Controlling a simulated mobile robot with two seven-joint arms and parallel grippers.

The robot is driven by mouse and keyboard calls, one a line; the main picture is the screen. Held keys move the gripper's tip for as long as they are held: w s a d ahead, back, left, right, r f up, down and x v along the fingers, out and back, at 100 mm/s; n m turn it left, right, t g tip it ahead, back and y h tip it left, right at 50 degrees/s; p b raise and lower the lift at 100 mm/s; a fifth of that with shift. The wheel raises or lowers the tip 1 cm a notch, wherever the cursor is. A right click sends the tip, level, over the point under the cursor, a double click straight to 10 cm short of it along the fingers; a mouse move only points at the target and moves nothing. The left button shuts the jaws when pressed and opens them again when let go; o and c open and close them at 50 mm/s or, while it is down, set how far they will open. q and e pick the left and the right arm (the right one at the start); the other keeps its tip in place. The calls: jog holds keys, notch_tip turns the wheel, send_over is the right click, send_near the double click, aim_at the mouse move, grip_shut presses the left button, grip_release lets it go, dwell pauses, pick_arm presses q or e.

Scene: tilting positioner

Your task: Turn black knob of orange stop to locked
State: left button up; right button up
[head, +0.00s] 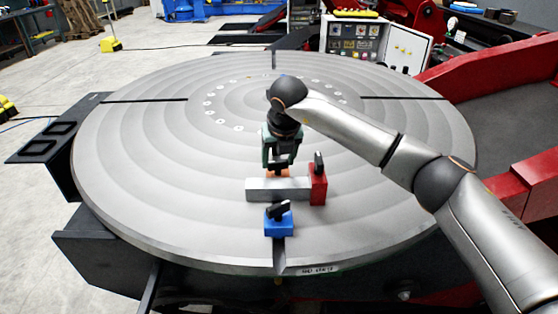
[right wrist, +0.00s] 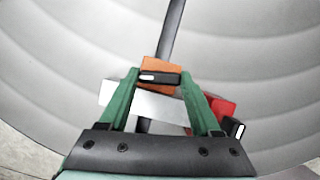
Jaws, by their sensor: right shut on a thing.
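The orange stop (head: 278,173) sits on the round grey table behind a grey block and is mostly hidden in the head view by my right gripper (head: 277,163). In the right wrist view the orange stop (right wrist: 162,63) carries a black knob (right wrist: 165,78) with a white mark near its left end. The knob lies roughly crosswise between the green fingers of my right gripper (right wrist: 159,75), which is shut on it from above. My left gripper is out of view.
The grey block (head: 264,190) lies in front of the orange stop. A red stop (head: 318,187) stands at its right end and a blue stop (head: 279,223) in front, each with a black knob. The rest of the round table (head: 150,165) is largely clear.

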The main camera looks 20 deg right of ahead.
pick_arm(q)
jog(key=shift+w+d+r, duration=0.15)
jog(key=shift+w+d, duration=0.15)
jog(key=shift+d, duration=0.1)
pick_arm(e)
jog(key=shift+a+m+h, duration=0.1)
jog(key=shift+m+h, duration=0.3)
jog(key=shift+m, duration=0.6)
jog(key=shift+r, duration=0.1)
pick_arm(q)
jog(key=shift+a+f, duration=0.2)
pick_arm(e)
jog(key=o, duration=1.4)
pick_arm(q)
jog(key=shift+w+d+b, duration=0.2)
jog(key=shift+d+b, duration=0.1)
jog(key=shift+b, duration=0.35)
pick_arm(e)
jog(key=v, duration=1.2)
jog(key=shift+r, duration=0.25)
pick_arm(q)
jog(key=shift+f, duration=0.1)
